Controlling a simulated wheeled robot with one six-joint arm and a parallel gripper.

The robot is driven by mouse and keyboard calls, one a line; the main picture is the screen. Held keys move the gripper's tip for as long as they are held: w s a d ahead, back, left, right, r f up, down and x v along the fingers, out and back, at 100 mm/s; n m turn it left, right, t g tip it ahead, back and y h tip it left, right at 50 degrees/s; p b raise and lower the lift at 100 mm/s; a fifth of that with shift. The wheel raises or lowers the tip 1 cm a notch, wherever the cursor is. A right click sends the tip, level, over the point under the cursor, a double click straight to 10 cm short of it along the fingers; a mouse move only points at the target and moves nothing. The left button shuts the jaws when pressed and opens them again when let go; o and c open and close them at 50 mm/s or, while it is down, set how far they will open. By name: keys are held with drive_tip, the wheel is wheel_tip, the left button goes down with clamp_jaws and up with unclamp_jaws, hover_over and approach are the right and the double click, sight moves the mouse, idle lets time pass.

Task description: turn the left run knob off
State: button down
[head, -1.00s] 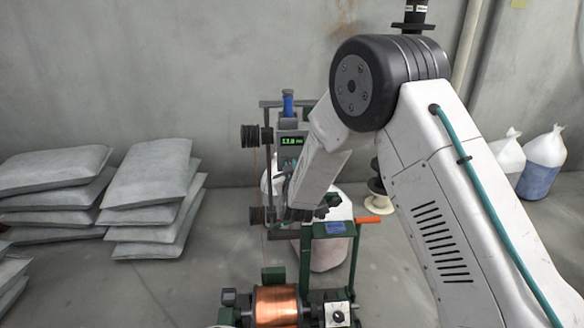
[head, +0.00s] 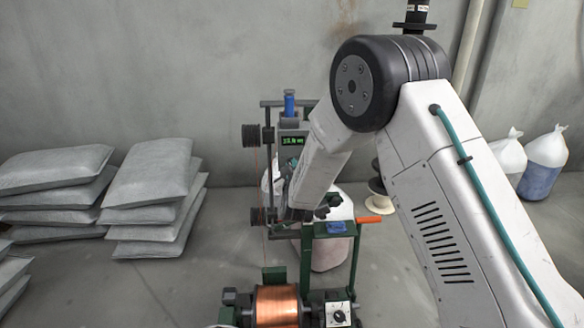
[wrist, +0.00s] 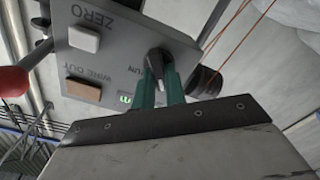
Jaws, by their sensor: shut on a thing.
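In the wrist view, a grey panel (wrist: 115,45) carries upside-down lettering reading ZERO and WIRE OUT, and a partly covered RUN label. The black run knob (wrist: 155,58) with a pale pointer line sits at the panel's edge beside that label. My gripper (wrist: 160,75) has its two teal fingers on either side of the knob, shut on it. In the head view my arm covers the gripper and the knob; the machine's green-lit display (head: 292,141) shows left of the arm.
The panel also has a white button (wrist: 84,38) and a brown button (wrist: 83,89). A red ball-ended part (wrist: 12,80) is at the left. In the head view, a copper spool (head: 277,305) and a white dial (head: 338,314) are below. Grey sacks (head: 150,185) are stacked left.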

drive_tip(key=c, duration=1.4)
unclamp_jaws()
drive_tip(key=shift+c, duration=0.2)
drive_tip(key=shift+s, duration=0.1)
drive_tip(key=s, duration=0.7)
drive_tip(key=shift+s, duration=0.3)
